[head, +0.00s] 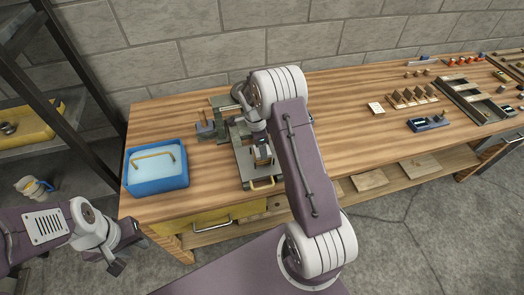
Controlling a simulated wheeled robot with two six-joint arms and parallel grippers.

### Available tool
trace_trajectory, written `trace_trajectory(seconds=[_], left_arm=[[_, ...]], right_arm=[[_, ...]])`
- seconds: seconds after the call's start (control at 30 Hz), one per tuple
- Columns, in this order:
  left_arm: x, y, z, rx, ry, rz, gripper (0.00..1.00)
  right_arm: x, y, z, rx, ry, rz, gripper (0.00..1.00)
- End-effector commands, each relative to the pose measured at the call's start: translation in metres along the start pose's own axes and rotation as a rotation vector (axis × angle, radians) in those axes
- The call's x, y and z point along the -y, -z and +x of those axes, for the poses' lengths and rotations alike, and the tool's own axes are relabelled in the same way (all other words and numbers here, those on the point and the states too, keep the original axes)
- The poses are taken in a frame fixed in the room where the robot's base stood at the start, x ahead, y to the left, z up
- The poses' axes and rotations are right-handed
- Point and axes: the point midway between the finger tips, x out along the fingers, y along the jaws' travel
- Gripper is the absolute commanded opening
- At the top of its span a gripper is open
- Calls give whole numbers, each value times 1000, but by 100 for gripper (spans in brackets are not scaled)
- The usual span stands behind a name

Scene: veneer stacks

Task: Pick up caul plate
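No part in view is clearly marked as the caul plate. A flat grey metal plate (243,160) with a brass handle (263,183) at its front lies near the table's front edge, partly hidden by my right arm. My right gripper (262,152) points down over this plate, mostly hidden by its own arm, so its fingers and any contact cannot be made out. My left gripper (124,252) is off the table at the lower left, with its fingers apart and nothing seen between them.
A blue bin (157,184) with a brass handle inside stands left of the plate. A greenish metal fixture (222,103) stands behind it. Wooden wedges (414,96), a small blue tool (428,124) and a divided tray (470,98) lie right. The middle right of the wooden table (350,145) is clear.

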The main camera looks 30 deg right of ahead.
Motion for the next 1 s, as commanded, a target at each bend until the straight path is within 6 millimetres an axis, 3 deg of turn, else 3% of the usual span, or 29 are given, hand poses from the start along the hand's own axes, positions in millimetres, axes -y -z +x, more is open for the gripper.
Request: trace_trajectory(seconds=[0.03,0.1,0.4,0.63,1.0], left_arm=[[0,0,0,0,0,0,33],[0,0,0,0,0,0,33],[0,0,2,0,0,0,33],[0,-1,12,0,0,0,33],[1,-3,33,0,0,0,33]], right_arm=[[0,0,0,0,0,0,22],[0,0,0,0,1,0,7],[1,0,-4,0,3,0,7],[2,4,-38,0,8,1,7],[-68,56,-82,0,5,4,7]])
